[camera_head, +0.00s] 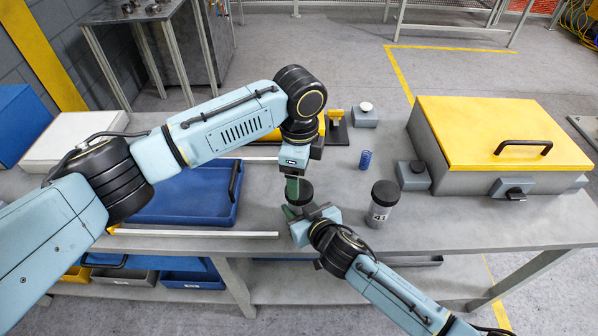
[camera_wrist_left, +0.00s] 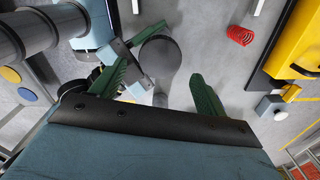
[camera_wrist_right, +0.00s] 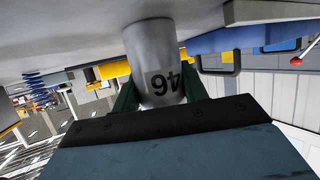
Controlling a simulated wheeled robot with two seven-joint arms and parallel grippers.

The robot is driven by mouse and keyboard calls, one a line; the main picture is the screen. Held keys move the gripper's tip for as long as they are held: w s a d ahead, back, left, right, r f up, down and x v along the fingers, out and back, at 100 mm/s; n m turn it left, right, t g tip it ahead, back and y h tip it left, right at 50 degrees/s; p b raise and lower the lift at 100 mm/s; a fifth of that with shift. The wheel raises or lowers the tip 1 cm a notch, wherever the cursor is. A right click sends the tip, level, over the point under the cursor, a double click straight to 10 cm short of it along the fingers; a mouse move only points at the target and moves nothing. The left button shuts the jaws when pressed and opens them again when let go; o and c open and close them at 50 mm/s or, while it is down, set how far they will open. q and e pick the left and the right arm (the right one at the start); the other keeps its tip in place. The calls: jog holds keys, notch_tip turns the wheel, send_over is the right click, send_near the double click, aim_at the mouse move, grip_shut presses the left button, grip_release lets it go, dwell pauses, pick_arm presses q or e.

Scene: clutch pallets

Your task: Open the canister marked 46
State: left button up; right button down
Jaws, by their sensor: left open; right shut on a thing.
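The canister marked 46 (camera_wrist_right: 160,75) is a grey cylinder; its label appears upside down in the right wrist view. My right gripper (camera_wrist_right: 160,95) is shut on its body, one finger on each side. Its round black lid (camera_head: 299,192) shows in the head view and from above in the left wrist view (camera_wrist_left: 160,55). My left gripper (camera_head: 291,188) points down at the lid from above. It is open, and its green fingers (camera_wrist_left: 165,88) stand to either side of the lid, apart from it. The lid's far side is partly hidden in the head view.
A second grey canister (camera_head: 379,207) with a black lid stands to the right, its number starting with 4. A blue spring (camera_head: 365,160) stands behind it. A grey case with a yellow lid (camera_head: 500,130) is at the right, a blue tray (camera_head: 185,205) at the left.

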pick_arm(q)
notch_tip(320, 180, up, 3)
jog(key=m, duration=0.5)
jog(key=shift+f, duration=0.1)
jog(key=shift+m, duration=0.4)
notch_tip(320, 180, down, 8)
jog(key=shift+r, duration=0.2)
jog(key=c, duration=1)
jog(key=shift+n, duration=1.2)
